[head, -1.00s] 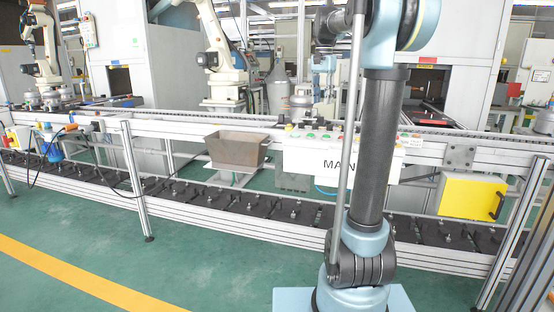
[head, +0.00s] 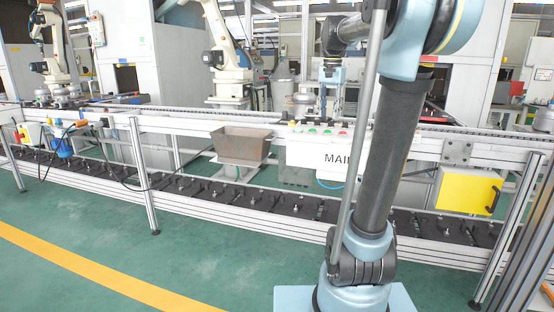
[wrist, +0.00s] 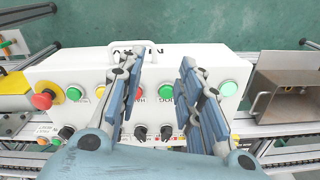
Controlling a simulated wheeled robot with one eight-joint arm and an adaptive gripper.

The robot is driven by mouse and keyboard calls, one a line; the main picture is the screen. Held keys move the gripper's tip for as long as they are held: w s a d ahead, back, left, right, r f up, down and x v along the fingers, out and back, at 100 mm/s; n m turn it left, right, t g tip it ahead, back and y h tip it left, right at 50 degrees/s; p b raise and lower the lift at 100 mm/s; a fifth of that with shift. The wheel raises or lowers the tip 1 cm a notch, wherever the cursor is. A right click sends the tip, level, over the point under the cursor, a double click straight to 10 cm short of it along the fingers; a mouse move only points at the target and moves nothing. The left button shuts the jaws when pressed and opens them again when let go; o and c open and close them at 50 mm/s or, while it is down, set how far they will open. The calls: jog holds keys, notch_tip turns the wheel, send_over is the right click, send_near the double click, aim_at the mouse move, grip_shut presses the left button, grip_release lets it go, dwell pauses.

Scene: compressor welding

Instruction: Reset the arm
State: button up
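My gripper (wrist: 161,65) is open, with its two blue-padded fingers apart and nothing between them. In the wrist view it is over a white control box (wrist: 85,72) with coloured buttons and black knobs. A red emergency-stop button (wrist: 42,100) is left of the fingers, and a green button (wrist: 228,88) is to their right. In the head view my gripper (head: 331,88) hangs pointing down above the conveyor rail, beyond my dark arm link. The box's white front (head: 310,155) shows there with lettering, partly hidden by my arm.
A conveyor frame (head: 200,125) runs across the view. A brown metal bin (head: 240,146) hangs on its near side, and a yellow box (head: 467,191) is at right. White robot arms (head: 230,60) stand behind. The green floor (head: 60,205) in front is clear.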

jog(key=s+f+n+t, duration=0.1)
jog(key=s+f+n, duration=0.5)
jog(key=s+f, duration=2.1)
notch_tip(320, 180, down, 4)
jog(key=shift+s+d+r+n+t, duration=0.1)
jog(key=shift+s+d+n+t, duration=0.05)
jog(key=shift+s+n+t, duration=0.25)
jog(key=shift+w+f, duration=0.2)
jog(key=shift+w, duration=0.3)
dwell(0.7)
